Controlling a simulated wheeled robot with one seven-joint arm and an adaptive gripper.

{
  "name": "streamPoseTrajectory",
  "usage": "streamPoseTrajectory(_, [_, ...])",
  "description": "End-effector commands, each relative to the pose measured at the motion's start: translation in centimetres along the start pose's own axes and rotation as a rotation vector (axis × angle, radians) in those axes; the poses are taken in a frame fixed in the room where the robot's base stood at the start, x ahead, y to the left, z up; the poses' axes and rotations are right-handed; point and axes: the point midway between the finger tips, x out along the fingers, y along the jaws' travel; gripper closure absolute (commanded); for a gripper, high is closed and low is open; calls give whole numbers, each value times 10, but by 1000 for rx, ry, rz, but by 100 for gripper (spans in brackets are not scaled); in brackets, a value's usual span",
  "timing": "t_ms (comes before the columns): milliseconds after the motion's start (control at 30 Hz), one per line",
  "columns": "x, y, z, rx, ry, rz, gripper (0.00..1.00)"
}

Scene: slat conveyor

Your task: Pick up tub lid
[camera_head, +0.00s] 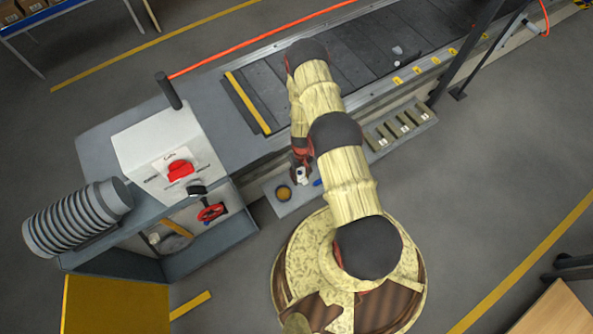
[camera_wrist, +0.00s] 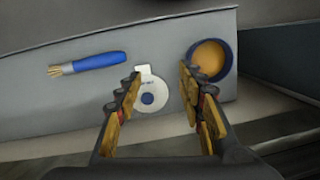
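The tub lid appears to be the flat white disc with a small tab and a blue centre (camera_wrist: 152,95), lying on a grey shelf (camera_wrist: 60,105) in the wrist view. In the head view it shows as a small white piece (camera_head: 301,175), partly covered by my arm. My gripper (camera_wrist: 161,78) is open, with one finger on each side of the disc in the wrist view and nothing held. Its height above the shelf is hard to tell. In the head view my gripper (camera_head: 299,160) is mostly hidden under the arm.
A blue tub with orange-brown contents (camera_wrist: 210,60) stands close beside my right-hand finger in the wrist view. A blue-handled brush (camera_wrist: 95,63) lies left of the disc. In the head view, the slat conveyor (camera_head: 355,60) runs behind the shelf, and a control box (camera_head: 165,150) stands left.

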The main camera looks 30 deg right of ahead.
Motion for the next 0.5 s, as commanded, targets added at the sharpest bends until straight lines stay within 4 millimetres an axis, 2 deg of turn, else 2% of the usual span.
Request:
streamPoseTrajectory(33, [-6,6,-22,-16,52,18,61])
streamPoseTrajectory(100, [-8,13,-40,-46,105,43,61])
streamPoseTrajectory(267, [-8,19,-52,-106,149,73,61])
streamPoseTrajectory(500, [14,21,-55,-111,147,72,61])
